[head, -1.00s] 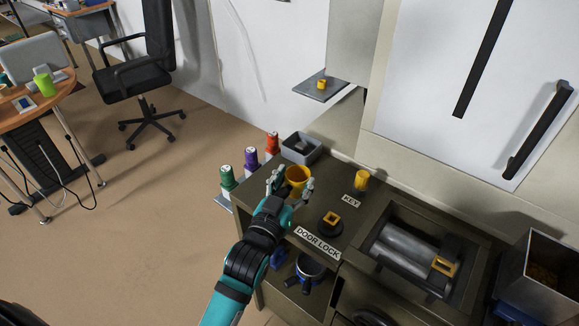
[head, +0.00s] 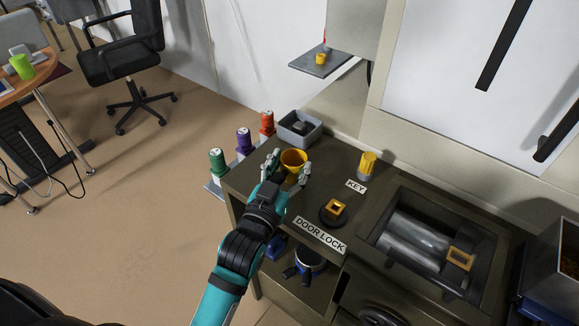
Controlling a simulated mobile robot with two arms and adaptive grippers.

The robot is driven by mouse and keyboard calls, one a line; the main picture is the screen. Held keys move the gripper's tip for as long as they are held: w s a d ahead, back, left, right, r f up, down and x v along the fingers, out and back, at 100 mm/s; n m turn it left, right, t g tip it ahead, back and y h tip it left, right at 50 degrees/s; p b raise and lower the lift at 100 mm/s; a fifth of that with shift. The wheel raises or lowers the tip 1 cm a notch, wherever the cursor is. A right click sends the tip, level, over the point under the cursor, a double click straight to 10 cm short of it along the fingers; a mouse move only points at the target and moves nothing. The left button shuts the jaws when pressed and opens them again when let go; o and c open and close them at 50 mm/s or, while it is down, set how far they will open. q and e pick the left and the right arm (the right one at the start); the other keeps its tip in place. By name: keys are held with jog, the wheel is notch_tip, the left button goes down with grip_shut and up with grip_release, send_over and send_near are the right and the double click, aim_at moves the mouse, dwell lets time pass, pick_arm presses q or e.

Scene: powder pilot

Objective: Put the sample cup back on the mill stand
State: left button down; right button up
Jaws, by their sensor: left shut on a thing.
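The sample cup appears to be the orange-yellow cup (head: 294,157) over the back left part of the dark bench top. My left gripper (head: 288,168) is shut on it, with grey fingers on both sides of the cup. The cup looks upright with its open rim up; I cannot tell whether its base touches the bench. I cannot tell for sure which thing is the mill stand; a small grey wall shelf (head: 322,66) holding a small yellow piece (head: 320,59) is behind the bench. My right gripper is not in view.
A grey bin (head: 286,133) is behind the cup; green (head: 217,161), purple (head: 244,140) and red (head: 267,122) bottles stand left. A yellow key knob (head: 367,164), a door lock socket (head: 333,211) and a roller well (head: 418,240) are to the right.

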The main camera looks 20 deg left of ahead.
pick_arm(q)
jog(key=shift+f, duration=0.2)
jog(key=c, duration=0.8)
grip_release()
jog(key=shift+c, duration=0.2)
jog(key=shift+o, duration=1.3)
jog(key=shift+w, duration=0.1)
jog(key=shift+o, duration=0.5)
jog(key=shift+r, duration=0.2)
jog(key=s+a+p, duration=0.1)
jog(key=s+p, duration=0.1)
jog(key=s, duration=1)
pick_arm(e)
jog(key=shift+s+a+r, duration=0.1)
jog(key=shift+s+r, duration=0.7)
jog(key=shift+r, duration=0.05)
